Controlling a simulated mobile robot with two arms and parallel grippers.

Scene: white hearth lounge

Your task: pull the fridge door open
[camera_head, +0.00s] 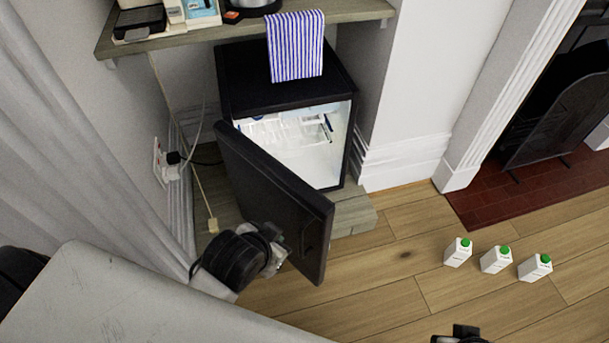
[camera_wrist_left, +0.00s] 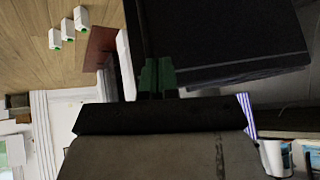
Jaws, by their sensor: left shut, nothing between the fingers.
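The small black fridge (camera_head: 240,85) stands under a shelf, its lit white interior showing. Its black door (camera_head: 270,195) is swung partly open toward the lower left, hinged on the left side. My left gripper (camera_head: 280,244) is at the outer face of the door, near its free lower edge; whether it touches cannot be told. In the left wrist view the left fingers (camera_wrist_left: 157,77) are shut together with nothing between them, beside a large dark panel (camera_wrist_left: 225,45) that looks like the door. My right gripper (camera_head: 460,336) shows only in part at the bottom edge.
Three white cartons with green caps (camera_head: 496,259) stand on the wooden floor, right of the door. A striped cloth (camera_head: 295,46) hangs from the shelf (camera_head: 370,10) over the fridge top. A socket with plugs and cables (camera_head: 170,163) is left of the fridge. A fireplace (camera_head: 560,115) is at right.

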